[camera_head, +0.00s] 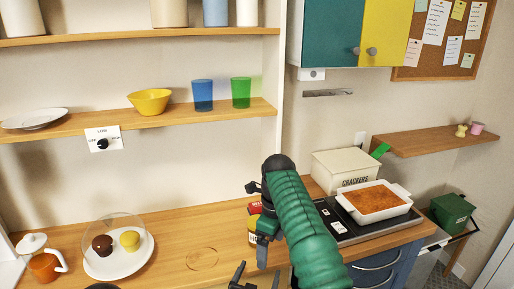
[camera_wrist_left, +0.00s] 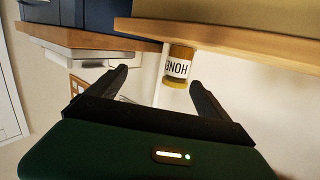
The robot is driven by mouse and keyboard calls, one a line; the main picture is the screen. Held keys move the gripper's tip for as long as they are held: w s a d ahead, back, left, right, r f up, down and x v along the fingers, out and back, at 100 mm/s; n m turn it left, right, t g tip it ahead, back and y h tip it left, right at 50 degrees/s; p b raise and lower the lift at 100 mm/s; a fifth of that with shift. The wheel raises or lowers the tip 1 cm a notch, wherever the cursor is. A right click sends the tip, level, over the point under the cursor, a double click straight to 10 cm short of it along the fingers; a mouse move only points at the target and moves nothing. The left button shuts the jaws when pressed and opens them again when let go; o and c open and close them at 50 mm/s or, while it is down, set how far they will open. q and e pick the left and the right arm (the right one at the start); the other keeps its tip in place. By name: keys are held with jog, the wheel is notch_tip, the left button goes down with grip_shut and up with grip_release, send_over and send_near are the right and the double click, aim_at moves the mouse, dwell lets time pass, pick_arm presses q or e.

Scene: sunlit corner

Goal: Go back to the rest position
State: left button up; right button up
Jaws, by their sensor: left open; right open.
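My right gripper (camera_head: 257,282) is at the bottom edge of the head view, below my green arm. Its two dark fingers are spread, nothing shows between them, and they are partly cut off by the frame. My left gripper (camera_wrist_left: 158,78) shows in the left wrist view with its two dark fingers wide apart and empty. A honey jar (camera_wrist_left: 178,68) shows beyond the gap between those fingers, apart from them. That view looks upside down.
The wooden counter (camera_head: 180,225) bears a plate (camera_head: 118,262) with two cupcakes under a clear dome, and an orange teapot (camera_head: 45,266). A crackers box (camera_head: 345,168) and a baking dish (camera_head: 374,212) stand right.

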jog(key=s+d+f+n+t, duration=0.1)
jog(key=s+d+f+n, duration=0.2)
jog(key=d+n, duration=0.25)
jog(key=s+d+f+n, duration=0.2)
jog(key=s+d+n, duration=0.25)
jog(key=d, duration=0.25)
pick_arm(q)
jog(key=s+a+n+g+y, duration=0.2)
jog(key=s+a+g, duration=0.4)
jog(key=s+a, duration=0.4)
jog(key=s+a+n+g+y+p, duration=0.1)
jog(key=s+a+g, duration=0.6)
jog(key=s, duration=1.1)
jog(key=a+y, duration=0.1)
jog(key=a, duration=0.1)
jog(key=shift+s+a+r+n+y+p, duration=0.3)
jog(key=shift+a+n, duration=0.1)
pick_arm(e)
jog(key=s+d+f+n, duration=0.1)
jog(key=s+f+n, duration=0.2)
jog(key=s, duration=0.3)
jog(key=s+d+f+n+t, duration=0.1)
jog(key=s+f+n, duration=0.1)
jog(key=s+n, duration=0.4)
jog(key=s+d+f+n, duration=0.2)
jog(key=s+f+n, duration=0.1)
jog(key=s, duration=0.4)
jog(key=shift+s+f+n, duration=0.2)
jog(key=shift+f+n, duration=0.1)
jog(key=shift+n, duration=0.4)
